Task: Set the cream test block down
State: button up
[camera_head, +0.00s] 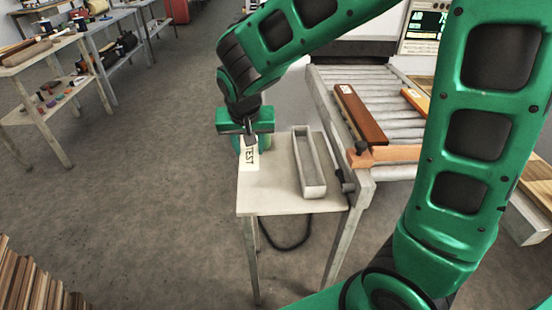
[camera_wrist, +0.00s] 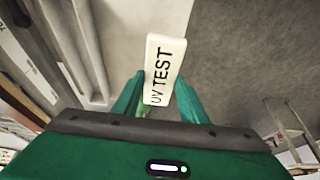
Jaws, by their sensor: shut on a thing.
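The cream test block (camera_head: 250,158) is a flat bar with dark "TEST" lettering. It is at the left edge of a small pale table (camera_head: 275,203). In the wrist view the block (camera_wrist: 165,62) reads "UV TEST" and sticks out from between the fingers. My gripper (camera_head: 250,139) points down and is shut on the block; it also shows in the wrist view (camera_wrist: 158,98). In the head view the block overlaps the tabletop near its left edge. I cannot tell whether it touches the surface.
A long, open grey tray (camera_head: 315,186) stands on the table, right of the block. A roller conveyor (camera_head: 375,107) behind carries a dark red-brown board (camera_head: 358,115) and an orange piece. Bare tabletop lies in front of the block. Shelves (camera_head: 42,62) stand far left.

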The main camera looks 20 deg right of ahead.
jog(key=w+d+f, duration=0.1)
jog(key=d+f, duration=0.1)
jog(key=d, duration=0.1)
jog(key=w+d+f, duration=0.1)
jog(key=d+f, duration=0.1)
jog(key=d, duration=0.1)
jog(key=w+d+f, duration=0.2)
jog(key=d, duration=0.1)
jog(key=shift+d+f, duration=0.15)
jog(key=shift+f, duration=1.95)
jog(key=o, duration=1.1)
jog(key=shift+f, duration=0.1)
jog(key=v, duration=1.1)
jog(key=shift+r, duration=0.35)
jog(key=shift+o, duration=0.6)
jog(key=shift+s+r, duration=0.1)
jog(key=shift+r, duration=0.1)
